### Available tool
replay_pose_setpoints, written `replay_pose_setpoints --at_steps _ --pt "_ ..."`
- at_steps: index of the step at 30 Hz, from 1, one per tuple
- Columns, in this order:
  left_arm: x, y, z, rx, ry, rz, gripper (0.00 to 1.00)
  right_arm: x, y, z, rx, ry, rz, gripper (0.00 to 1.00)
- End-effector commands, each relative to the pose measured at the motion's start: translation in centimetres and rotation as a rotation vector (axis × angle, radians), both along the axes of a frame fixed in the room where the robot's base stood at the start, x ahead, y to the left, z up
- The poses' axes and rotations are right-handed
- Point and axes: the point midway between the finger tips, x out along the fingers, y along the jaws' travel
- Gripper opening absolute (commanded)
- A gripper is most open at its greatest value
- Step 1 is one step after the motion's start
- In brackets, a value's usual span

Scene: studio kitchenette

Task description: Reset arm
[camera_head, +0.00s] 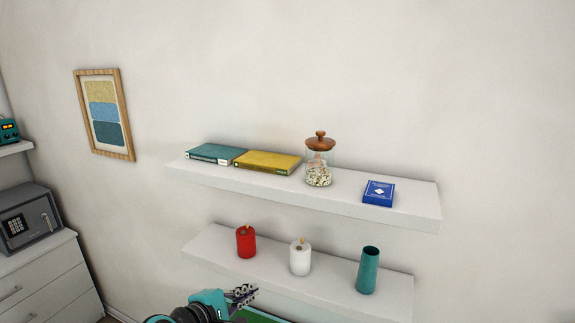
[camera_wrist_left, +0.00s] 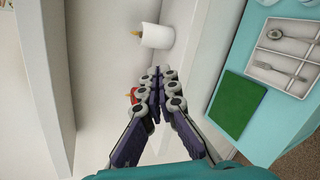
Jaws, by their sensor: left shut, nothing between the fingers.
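My left gripper (camera_head: 242,294) comes in at the bottom of the head view, in front of and below the lower shelf. It is shut and empty. In the left wrist view its fingers (camera_wrist_left: 160,84) meet near the middle of the picture. My right gripper shows in neither view.
The lower shelf (camera_head: 330,286) holds a red candle (camera_head: 246,242), a white candle (camera_head: 300,257) and a teal vase (camera_head: 367,271). The upper shelf (camera_head: 410,215) holds books, a jar (camera_head: 319,167) and a blue box (camera_head: 379,193). A green board (camera_wrist_left: 236,105) and cutlery tray (camera_wrist_left: 257,72) lie on a teal surface.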

Motion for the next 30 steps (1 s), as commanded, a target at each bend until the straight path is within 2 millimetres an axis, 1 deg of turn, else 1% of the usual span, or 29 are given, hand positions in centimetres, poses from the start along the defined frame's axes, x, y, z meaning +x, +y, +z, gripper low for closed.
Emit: replay_pose_setpoints --at_steps 1,2,3,5,6,8,9,12,13,15,18,19,23,30 --pt "-1.8 -0.2 -4.8 0.146 -0.015 -0.061 0.0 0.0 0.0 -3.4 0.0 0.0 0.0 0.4" --pt "-2.8 -0.1 -6.7 0.244 -0.026 -0.102 0.0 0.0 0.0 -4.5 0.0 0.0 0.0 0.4" --pt "-4.2 0.1 -9.3 0.371 -0.037 -0.16 0.0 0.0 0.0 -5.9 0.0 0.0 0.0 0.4" --pt "-6.2 0.6 -13.1 0.562 -0.054 -0.251 0.0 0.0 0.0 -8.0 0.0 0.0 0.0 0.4" --pt "-7.5 1.1 -15.6 0.685 -0.062 -0.315 0.0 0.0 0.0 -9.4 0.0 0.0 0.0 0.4" --pt "-9.5 2.0 -19.3 0.867 -0.072 -0.415 0.0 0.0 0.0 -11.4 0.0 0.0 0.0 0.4" --pt "-10.7 2.8 -21.5 0.98 -0.077 -0.481 0.0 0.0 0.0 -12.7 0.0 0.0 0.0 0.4" --pt "-13.3 4.6 -26.1 1.222 -0.079 -0.636 0.0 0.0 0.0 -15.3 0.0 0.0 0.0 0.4" --pt "-13.9 5.2 -27.1 1.282 -0.078 -0.676 0.0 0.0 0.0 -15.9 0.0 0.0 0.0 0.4" --pt "-15.1 6.3 -29.1 1.398 -0.074 -0.758 0.0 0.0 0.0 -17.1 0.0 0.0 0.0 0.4" --pt "-16.1 7.5 -30.6 1.503 -0.068 -0.836 0.0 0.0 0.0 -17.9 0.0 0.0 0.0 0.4" --pt "-16.2 7.7 -30.8 1.523 -0.067 -0.851 0.0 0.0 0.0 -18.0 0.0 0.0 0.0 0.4" --pt "-16.5 8.1 -30.9 1.558 -0.064 -0.878 0.0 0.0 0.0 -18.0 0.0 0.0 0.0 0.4" --pt "-16.5 8.0 -30.8 1.555 -0.064 -0.876 0.0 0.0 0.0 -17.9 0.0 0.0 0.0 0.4"
